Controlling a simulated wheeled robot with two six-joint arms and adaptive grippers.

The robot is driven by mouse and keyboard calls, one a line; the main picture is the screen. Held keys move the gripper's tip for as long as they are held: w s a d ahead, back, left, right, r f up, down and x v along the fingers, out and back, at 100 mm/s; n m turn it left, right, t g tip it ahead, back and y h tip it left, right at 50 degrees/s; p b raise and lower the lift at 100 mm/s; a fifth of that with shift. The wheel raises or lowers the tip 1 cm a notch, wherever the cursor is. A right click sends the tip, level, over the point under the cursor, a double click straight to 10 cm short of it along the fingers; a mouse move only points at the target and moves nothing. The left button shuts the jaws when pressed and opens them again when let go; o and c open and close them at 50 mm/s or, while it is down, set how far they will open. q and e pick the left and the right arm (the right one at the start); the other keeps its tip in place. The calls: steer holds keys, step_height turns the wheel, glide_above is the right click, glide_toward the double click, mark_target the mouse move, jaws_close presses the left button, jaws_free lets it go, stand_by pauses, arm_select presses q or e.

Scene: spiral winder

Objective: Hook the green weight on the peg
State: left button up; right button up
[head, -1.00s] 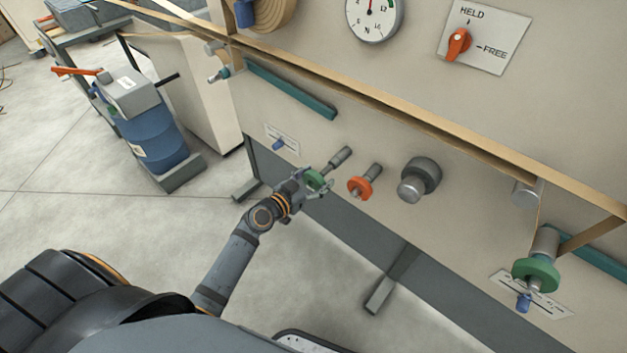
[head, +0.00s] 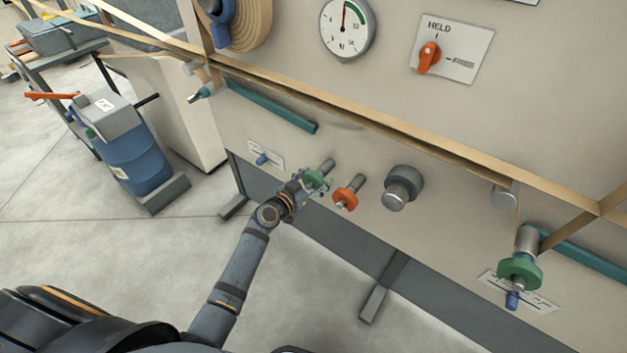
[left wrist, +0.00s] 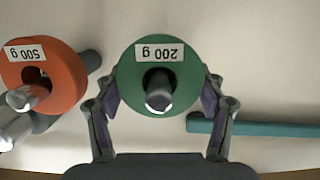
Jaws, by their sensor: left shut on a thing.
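A green weight (head: 315,179) sits around a grey peg (head: 327,165) on the machine's pale front. In the left wrist view the green weight (left wrist: 160,67) carries a "200 g" label, and the grey peg end (left wrist: 159,90) shows through its hole. My left gripper (head: 312,183) is shut on this weight; in the left wrist view its fingers (left wrist: 161,98) press on the rim from both sides. A second green weight (head: 520,270) hangs under a grey cylinder at the lower right. My right gripper is out of view.
An orange weight (head: 345,199), labelled "500 g" in the left wrist view (left wrist: 43,78), sits on a neighbouring peg close by. A grey knob (head: 402,187) stands further right. A teal bar (head: 270,106) and a tan strip (head: 400,125) run above. Open floor lies in front.

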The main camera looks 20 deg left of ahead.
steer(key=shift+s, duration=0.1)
arm_select(q)
steer(key=shift+r, duration=0.1)
steer(key=o, duration=1.9)
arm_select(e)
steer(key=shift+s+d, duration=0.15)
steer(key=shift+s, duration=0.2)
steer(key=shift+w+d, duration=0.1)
arm_select(q)
steer(key=v, duration=1.2)
steer(key=shift+d, duration=0.1)
